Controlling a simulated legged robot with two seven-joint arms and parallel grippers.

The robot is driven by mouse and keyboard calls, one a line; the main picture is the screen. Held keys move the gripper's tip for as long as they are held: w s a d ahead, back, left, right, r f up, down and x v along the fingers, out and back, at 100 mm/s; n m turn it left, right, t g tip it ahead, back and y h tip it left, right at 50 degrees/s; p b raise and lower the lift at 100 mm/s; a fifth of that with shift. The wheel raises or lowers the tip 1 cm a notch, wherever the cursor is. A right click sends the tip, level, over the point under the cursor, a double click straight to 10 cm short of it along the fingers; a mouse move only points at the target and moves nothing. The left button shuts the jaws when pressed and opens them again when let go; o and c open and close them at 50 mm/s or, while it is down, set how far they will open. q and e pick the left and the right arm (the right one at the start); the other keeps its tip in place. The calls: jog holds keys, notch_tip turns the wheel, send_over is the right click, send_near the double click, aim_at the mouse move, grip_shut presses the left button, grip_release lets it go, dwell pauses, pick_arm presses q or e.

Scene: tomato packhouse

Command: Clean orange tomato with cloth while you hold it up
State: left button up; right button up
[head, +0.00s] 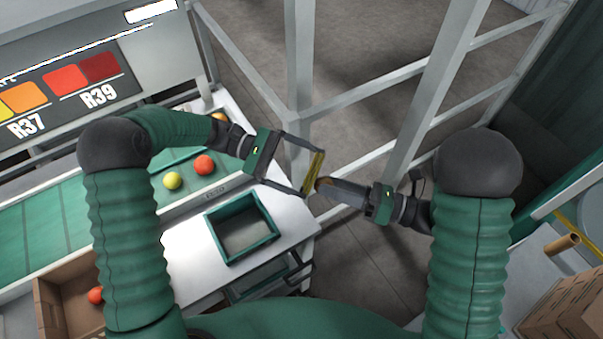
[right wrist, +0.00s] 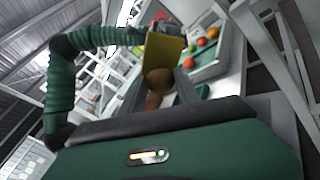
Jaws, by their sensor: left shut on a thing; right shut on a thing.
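My left gripper (head: 312,172) holds a yellow cloth (head: 315,170) stretched between its two widely spaced fingertips. My right gripper (head: 326,187) is shut on the orange tomato (head: 319,183), of which only a small part shows at the fingertips in the head view. In the right wrist view the tomato (right wrist: 158,80) looks brownish orange in shade, with the cloth (right wrist: 164,55) right behind it. The tomato and cloth are very close; I cannot tell whether they touch. Both are held up in the air, off the table's right edge.
A green-rimmed tray (head: 272,238) stands on the white table (head: 190,250). A yellow-green tomato (head: 172,181) and a red-orange tomato (head: 204,165) lie by the green belt (head: 70,215). A cardboard box (head: 62,275) is at lower left, and frame posts (head: 440,80) rise behind my right gripper.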

dwell(0.3)
pick_arm(q)
jog(key=s+f, duration=0.2)
jog(key=shift+a+f, duration=0.2)
jog(key=shift+f, duration=0.1)
dwell(0.4)
jog(key=w+r, duration=0.2)
jog(key=shift+d+r, duration=0.3)
jog(key=shift+r, duration=0.05)
dwell(0.3)
jog(key=shift+s+a+f, duration=0.15)
jog(key=shift+s+f, duration=0.35)
jog(key=shift+f, duration=0.2)
jog(key=shift+s+a+f, duration=0.1)
jog(key=shift+s+f, duration=0.35)
jog(key=shift+f, duration=0.2)
